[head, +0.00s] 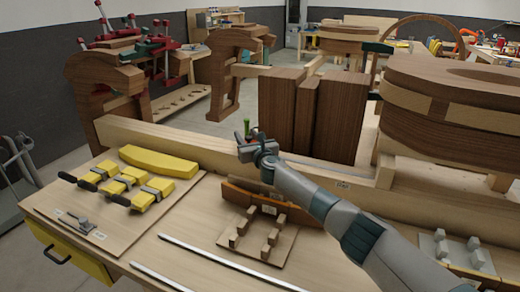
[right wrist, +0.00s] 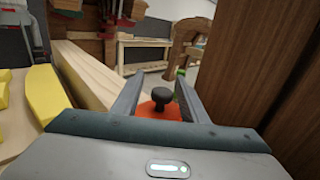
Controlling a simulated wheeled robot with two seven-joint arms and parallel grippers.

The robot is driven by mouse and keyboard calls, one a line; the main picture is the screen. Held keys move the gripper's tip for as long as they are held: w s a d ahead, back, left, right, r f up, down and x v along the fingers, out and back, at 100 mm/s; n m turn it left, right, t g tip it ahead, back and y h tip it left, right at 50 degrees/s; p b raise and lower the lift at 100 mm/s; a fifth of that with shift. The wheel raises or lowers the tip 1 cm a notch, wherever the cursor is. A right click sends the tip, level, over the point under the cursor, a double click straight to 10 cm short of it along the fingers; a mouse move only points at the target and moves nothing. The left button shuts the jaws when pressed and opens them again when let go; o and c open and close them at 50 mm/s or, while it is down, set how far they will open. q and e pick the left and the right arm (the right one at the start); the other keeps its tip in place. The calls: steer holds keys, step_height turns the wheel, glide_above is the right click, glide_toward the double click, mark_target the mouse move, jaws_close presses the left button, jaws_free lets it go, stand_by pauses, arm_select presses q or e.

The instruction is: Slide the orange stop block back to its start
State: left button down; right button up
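The orange stop block (right wrist: 152,112) shows in the right wrist view just beyond my right gripper. A black round knob (right wrist: 162,96) stands on it. My right gripper (right wrist: 160,88) is open, with one finger on each side of the knob and a visible gap to both. In the head view my right gripper (head: 243,142) is at the long pale wooden beam, left of the dark brown upright boards. The stop block is mostly hidden there by the gripper. My left gripper is not in view.
The pale beam (head: 165,143) runs along the bench's back. Tall brown boards (head: 283,108) stand close right of my right gripper. Yellow clamps and a yellow curved piece (head: 160,161) lie left. A pegged board (head: 258,238) and metal rods (head: 220,258) lie in front.

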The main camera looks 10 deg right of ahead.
steer(key=s+d+p, duration=0.2)
steer(key=s+p, duration=0.9)
steer(key=s, duration=0.3)
steer(key=shift+s+d, duration=0.2)
steer(key=shift+d, duration=0.1)
steer(key=shift+s+f, duration=0.1)
